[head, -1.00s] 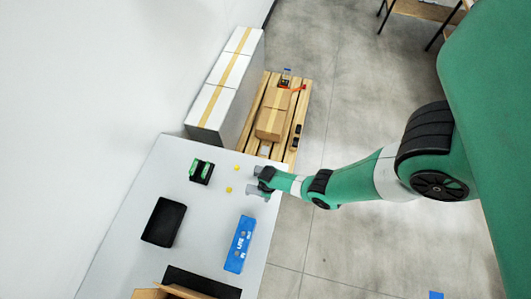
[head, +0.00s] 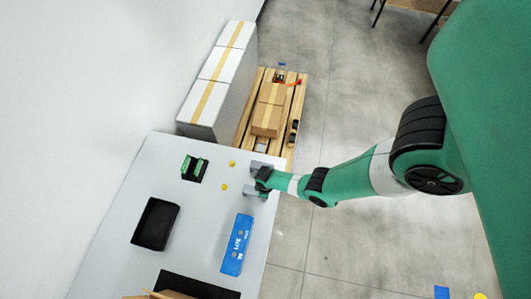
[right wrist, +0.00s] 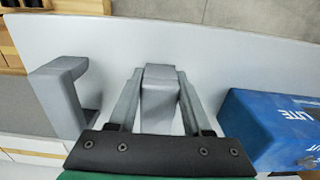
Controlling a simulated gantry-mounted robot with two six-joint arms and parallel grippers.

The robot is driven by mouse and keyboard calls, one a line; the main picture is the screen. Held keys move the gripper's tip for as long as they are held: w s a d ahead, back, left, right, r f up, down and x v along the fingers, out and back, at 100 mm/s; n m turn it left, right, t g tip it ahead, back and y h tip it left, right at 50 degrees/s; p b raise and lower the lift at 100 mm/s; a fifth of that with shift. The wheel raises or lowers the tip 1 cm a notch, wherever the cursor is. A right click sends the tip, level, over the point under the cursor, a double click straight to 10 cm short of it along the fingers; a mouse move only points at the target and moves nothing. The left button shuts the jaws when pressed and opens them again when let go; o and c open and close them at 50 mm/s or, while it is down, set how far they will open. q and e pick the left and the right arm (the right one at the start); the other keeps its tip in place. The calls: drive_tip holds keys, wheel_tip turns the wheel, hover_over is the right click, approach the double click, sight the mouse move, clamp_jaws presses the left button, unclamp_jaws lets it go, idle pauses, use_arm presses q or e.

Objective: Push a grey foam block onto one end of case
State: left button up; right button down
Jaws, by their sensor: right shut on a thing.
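My right gripper (right wrist: 158,95) is shut on a grey foam block (right wrist: 158,105), with one finger on each side of it. The held block is at or just above the white table; contact with it cannot be told. A second grey foam block (right wrist: 65,95), L-shaped from here, stands apart to the left in the right wrist view; it also shows in the head view (head: 261,165). In the head view my right gripper (head: 256,190) is at the table's right edge. Which thing is the case is unclear; a black holder with green parts (head: 194,167) stands further left. My left gripper is not in view.
A blue box with white lettering (head: 237,245) lies on the white table (head: 200,225), right of my gripper in the wrist view (right wrist: 270,125). Two yellow pieces (head: 225,187) lie near the holder. A black tray (head: 155,223) is left. A pallet (head: 245,130) with cartons stands beyond.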

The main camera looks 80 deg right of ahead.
idle(0.3)
drive_tip(key=shift+c, duration=1.3)
unclamp_jaws()
drive_tip(key=shift+r, duration=0.1)
wheel_tip(320, 180, up, 7)
drive_tip(key=p, duration=0.7)
